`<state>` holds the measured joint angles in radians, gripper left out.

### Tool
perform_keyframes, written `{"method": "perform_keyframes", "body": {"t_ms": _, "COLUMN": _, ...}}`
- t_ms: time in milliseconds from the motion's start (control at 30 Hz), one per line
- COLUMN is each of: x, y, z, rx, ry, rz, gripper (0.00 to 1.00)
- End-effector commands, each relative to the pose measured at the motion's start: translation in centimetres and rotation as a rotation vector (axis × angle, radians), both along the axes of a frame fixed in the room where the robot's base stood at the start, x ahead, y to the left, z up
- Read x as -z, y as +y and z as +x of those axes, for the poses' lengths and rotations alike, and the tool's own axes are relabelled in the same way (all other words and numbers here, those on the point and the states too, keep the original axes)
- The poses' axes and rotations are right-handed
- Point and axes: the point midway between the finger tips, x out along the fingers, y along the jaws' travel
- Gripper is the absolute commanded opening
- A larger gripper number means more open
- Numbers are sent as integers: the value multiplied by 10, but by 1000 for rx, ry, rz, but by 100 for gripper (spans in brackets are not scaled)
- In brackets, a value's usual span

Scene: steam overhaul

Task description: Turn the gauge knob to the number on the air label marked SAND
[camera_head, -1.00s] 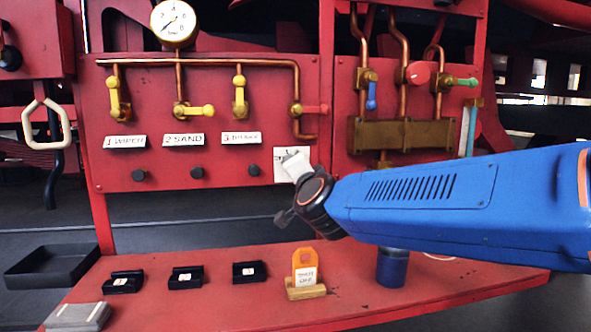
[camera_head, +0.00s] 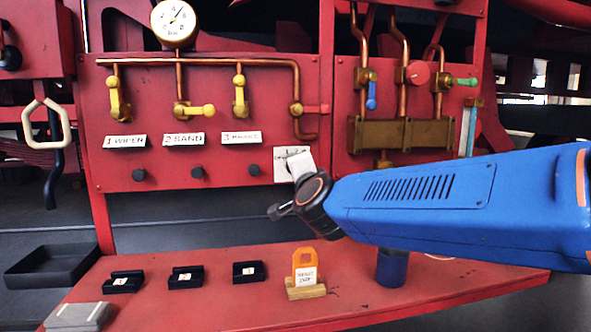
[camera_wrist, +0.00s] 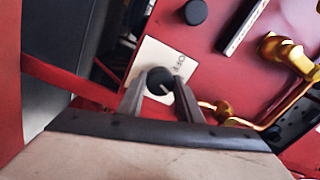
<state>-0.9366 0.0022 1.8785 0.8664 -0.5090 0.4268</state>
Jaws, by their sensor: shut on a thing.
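The gauge knob (camera_wrist: 159,76) is a dark round knob on a white plate (camera_wrist: 178,60) with OFF printed on it. In the wrist view my gripper (camera_wrist: 161,88) is shut on the knob. In the head view my gripper (camera_head: 300,166) covers the knob and part of the plate (camera_head: 281,168). The SAND label (camera_head: 184,139) is white and reads "2 SAND"; it sits on the red panel below a yellow-handled valve. The round gauge (camera_head: 174,22) stands at the top; its needle points up and right.
WIPER (camera_head: 124,142) and a third label (camera_head: 242,138) flank SAND, with dark knobs below. An orange tag in a wooden stand (camera_head: 306,288), several black holders (camera_head: 186,277) and a blue cup (camera_head: 391,267) stand on the red bench (camera_head: 230,310) below my arm.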

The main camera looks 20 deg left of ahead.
Motion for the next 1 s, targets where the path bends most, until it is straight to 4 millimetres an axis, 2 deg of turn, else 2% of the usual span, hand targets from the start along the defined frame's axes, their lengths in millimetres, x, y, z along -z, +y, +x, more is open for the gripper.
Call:
{"method": "perform_keyframes", "body": {"t_ms": 33, "x": 1, "y": 0, "z": 0, "rx": 1, "ry": 2, "rz": -1, "gripper": 40}}
{"method": "perform_keyframes", "body": {"t_ms": 100, "x": 1, "y": 0, "z": 0, "rx": 0, "ry": 1, "rz": 0, "gripper": 51}}
{"method": "perform_keyframes", "body": {"t_ms": 400, "x": 0, "y": -1, "z": -1, "rx": 0, "ry": 1, "rz": 0, "gripper": 51}}
{"method": "perform_keyframes", "body": {"t_ms": 533, "x": 0, "y": -5, "z": -8, "rx": -1, "ry": -1, "rz": 0, "gripper": 51}}
{"method": "perform_keyframes", "body": {"t_ms": 1000, "x": 3, "y": -47, "z": -77, "rx": -1, "ry": -1, "rz": 0, "gripper": 51}}
